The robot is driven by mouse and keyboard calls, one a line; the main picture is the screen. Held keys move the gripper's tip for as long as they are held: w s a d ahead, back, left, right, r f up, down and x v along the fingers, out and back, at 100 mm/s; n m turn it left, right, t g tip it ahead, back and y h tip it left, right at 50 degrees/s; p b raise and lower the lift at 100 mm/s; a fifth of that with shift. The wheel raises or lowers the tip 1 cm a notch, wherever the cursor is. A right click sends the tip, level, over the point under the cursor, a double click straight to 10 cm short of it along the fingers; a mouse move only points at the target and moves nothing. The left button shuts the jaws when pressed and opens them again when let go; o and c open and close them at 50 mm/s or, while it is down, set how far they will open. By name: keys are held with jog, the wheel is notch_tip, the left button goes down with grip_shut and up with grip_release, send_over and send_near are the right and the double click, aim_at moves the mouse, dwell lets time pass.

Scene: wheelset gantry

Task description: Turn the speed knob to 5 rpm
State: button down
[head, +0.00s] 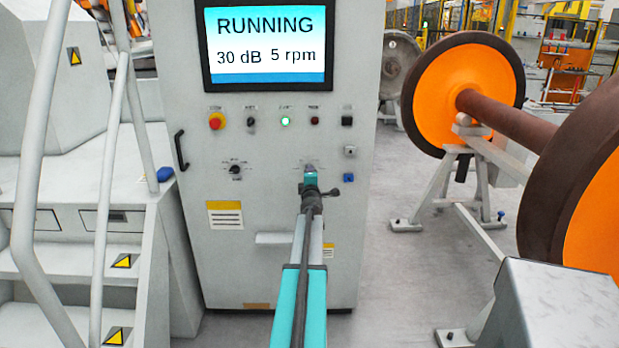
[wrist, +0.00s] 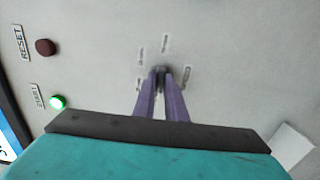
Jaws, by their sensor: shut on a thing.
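The speed knob (wrist: 160,71) is a small dark knob on the grey control panel. In the wrist view my gripper (wrist: 160,84) has its two purple fingers closed around it, with printed marks around the knob. In the head view my gripper (head: 310,178) reaches the panel at the right-hand dial and hides the knob. The screen (head: 268,45) reads RUNNING, 30 dB and 5 rpm. The knob's pointer cannot be made out.
Another dark knob (head: 235,170) sits left of my gripper. A red emergency button (head: 216,121), a lit green button (head: 285,121) and a dark red button (head: 315,121) are above. An orange wheelset (head: 440,95) stands at right; a white railing (head: 40,150) is at left.

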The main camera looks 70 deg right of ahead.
jog(key=shift+s+d, duration=0.15)
jog(key=shift+s, duration=0.25)
jog(key=c, duration=1.8)
grip_release()
jog(key=shift+w, duration=0.15)
jog(key=shift+a, duration=0.25)
jog(key=v, duration=1.3)
jog(key=shift+a, duration=0.2)
jog(key=shift+s, duration=0.25)
jog(key=shift+w, duration=0.1)
